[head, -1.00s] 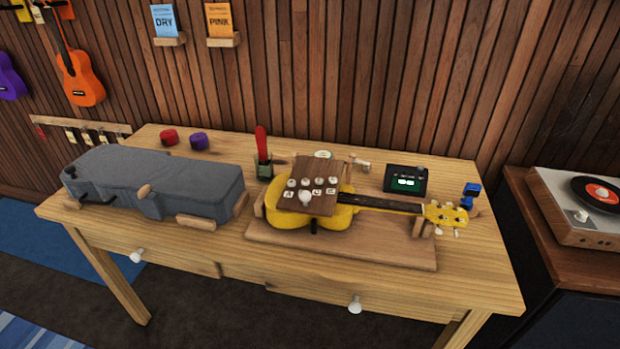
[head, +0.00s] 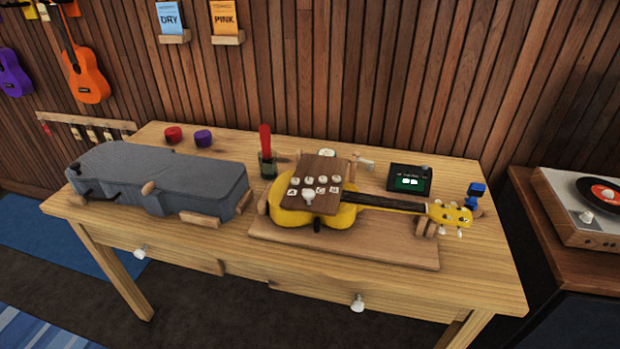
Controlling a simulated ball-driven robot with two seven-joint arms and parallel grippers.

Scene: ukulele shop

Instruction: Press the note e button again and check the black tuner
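A yellow ukulele (head: 342,216) lies on a wooden board on the workbench, its headstock (head: 450,215) pointing right. A brown wooden panel (head: 325,170) with two rows of small white lettered buttons (head: 308,187) sits over the ukulele's body. The letters are too small to read surely, so I cannot tell which button is note e. The black tuner (head: 409,179) stands behind the neck. Its small screen shows green with white marks, too small to read. Neither of my grippers shows in the head view.
A grey case (head: 160,178) fills the bench's left side. Red (head: 173,134) and purple (head: 203,138) round items and a red-handled tool in a glass (head: 266,150) stand behind. A blue item (head: 476,194) stands by the headstock. A record player (head: 585,205) is at right. The bench's front strip is clear.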

